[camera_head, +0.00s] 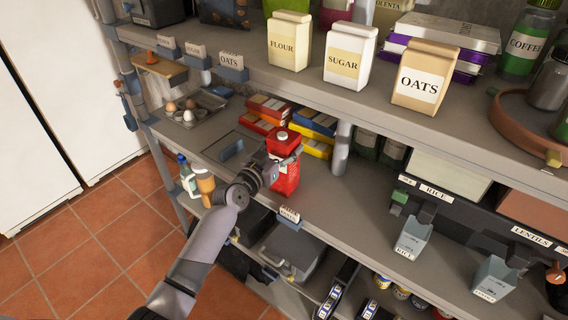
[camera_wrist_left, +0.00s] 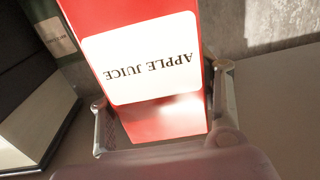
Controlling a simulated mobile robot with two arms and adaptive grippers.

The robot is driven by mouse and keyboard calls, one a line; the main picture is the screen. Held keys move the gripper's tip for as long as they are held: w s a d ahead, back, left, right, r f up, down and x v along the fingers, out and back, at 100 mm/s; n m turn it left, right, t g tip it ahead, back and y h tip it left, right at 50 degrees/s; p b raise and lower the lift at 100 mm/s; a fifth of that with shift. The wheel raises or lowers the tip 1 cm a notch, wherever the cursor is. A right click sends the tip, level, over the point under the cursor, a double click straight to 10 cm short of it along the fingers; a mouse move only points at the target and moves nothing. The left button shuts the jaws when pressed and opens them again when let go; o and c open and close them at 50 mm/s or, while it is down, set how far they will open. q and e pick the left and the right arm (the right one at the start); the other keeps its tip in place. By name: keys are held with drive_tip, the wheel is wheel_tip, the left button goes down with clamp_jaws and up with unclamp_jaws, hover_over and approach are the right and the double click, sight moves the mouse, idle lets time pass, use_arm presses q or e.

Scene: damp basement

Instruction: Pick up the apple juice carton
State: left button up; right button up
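The apple juice carton (camera_head: 285,169) is red with a white cap and stands upright, as far as I can tell, on the middle shelf near its front edge. Its white label, upside down, and red side fill the middle of the left wrist view (camera_wrist_left: 150,60). My left gripper (camera_head: 280,168) is at the carton, with one finger on each side of it in the left wrist view (camera_wrist_left: 163,100). The fingers are very close to its sides; whether they press on it is unclear. The carton's base is out of the wrist view. My right gripper is not in view.
Red and yellow boxes (camera_head: 313,135) lie behind the carton, and a grey shelf post (camera_head: 341,148) stands to its right. An egg tray (camera_head: 196,108) is at the left. The upper shelf (camera_head: 300,85) holds flour, sugar and oats packs. A rice scoop bin (camera_head: 411,238) is at the right.

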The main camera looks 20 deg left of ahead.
use_arm(q)
clamp_jaws()
drive_tip(key=shift+a+r, duration=0.1)
drive_tip(key=shift+r, duration=0.15)
idle(0.4)
